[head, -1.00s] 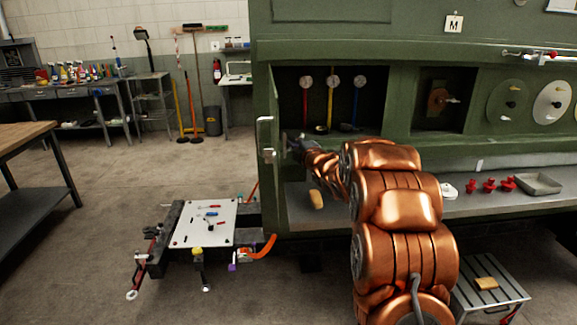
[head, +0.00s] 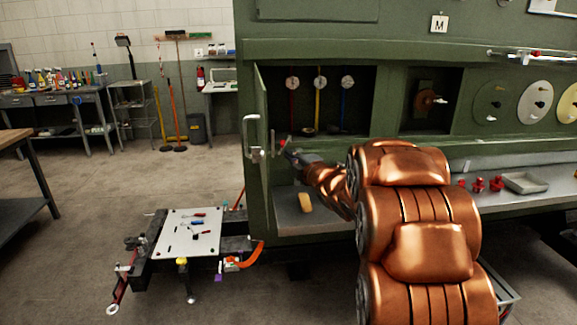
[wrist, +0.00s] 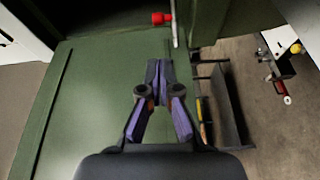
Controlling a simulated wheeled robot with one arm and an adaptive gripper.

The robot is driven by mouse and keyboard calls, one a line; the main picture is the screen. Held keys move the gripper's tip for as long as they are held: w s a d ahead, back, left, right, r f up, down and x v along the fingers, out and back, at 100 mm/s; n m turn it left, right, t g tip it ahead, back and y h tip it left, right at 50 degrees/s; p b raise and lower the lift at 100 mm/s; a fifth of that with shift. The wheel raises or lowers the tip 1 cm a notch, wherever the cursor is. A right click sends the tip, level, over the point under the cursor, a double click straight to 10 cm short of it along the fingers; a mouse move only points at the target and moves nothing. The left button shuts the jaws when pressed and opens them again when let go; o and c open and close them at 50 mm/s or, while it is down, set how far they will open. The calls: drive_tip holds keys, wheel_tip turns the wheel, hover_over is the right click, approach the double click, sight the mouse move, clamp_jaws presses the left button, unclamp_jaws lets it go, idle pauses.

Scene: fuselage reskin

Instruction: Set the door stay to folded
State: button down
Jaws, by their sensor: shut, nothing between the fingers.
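The green door (head: 262,105) stands open at the left end of the green body panel, seen nearly edge-on, with a pale handle (head: 252,136) on its outer side. A red knob (head: 282,143) with a short pale bar beside it shows by the door; I take these to be the door stay. In the wrist view the red knob (wrist: 161,18) is above my fingertips, with the thin bar (wrist: 174,28) to its right. My gripper (head: 291,150) is just right of the knob in the head view. Its fingers (wrist: 158,66) are closed together and empty, apart from the knob.
A tan block (head: 305,202) lies on the ledge below my wrist. Gauges on coloured stems (head: 320,82) stand in the recess behind. A trolley with a white tool board (head: 187,232) is at the lower left. Red fittings (head: 479,185) and a tray (head: 525,182) lie right.

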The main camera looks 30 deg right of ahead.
drive_tip(key=shift+s+a+m, duration=0.15)
drive_tip(key=shift+s+m, duration=0.1)
drive_tip(key=shift+m, duration=0.05)
drive_tip(key=shift+s+a+f+m+g+p, duration=0.3)
drive_tip(key=shift+s+a+f+g+p, duration=0.25)
drive_tip(key=shift+a+g, duration=0.25)
drive_tip(key=shift+f, duration=0.1)
drive_tip(key=shift+w+d, duration=0.1)
drive_tip(key=shift+w+d+r+n+t+y+b, duration=0.25)
drive_tip(key=shift+d+n+b, duration=0.2)
drive_tip(key=shift+b, duration=0.7)
drive_tip(key=shift+d+r+n+t+y+b, duration=0.2)
drive_tip(key=shift+d+n+t+b, duration=0.3)
drive_tip(key=shift+b, duration=0.65)
drive_tip(key=shift+w+d+r+n+t+y+b, duration=0.2)
drive_tip(key=shift+d+b, duration=0.4)
drive_tip(key=shift+b, duration=0.55)
